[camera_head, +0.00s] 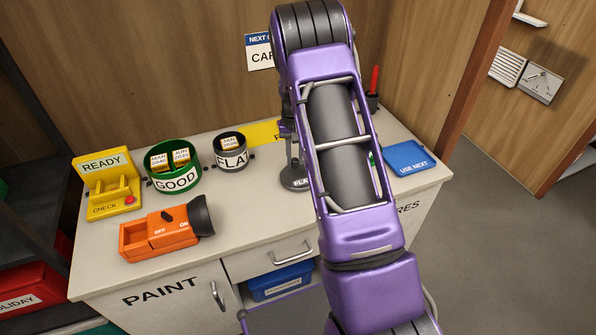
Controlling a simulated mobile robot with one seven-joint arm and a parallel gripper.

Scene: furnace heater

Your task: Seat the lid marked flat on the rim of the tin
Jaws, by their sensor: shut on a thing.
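The grey tin (231,158), with "FLA" showing on its front, stands open on the counter. A small dated item (229,142) shows inside it. The lid (296,183) is a dark disc with an upright stem and white letters, partly covered by my arm. It is to the right of the tin and apart from it, looking nearly level. I cannot tell whether it touches the counter. My gripper (287,130) is mostly hidden behind my purple arm and is shut on the upper part of the lid's stem.
The green "GOOD" tin (174,180) with dated items stands left of the grey tin. A yellow "READY" checker (113,200) and orange torch (160,240) are farther left and in front. A yellow mat (264,132) lies behind. A blue "USE NEXT" tray (408,155) is at right.

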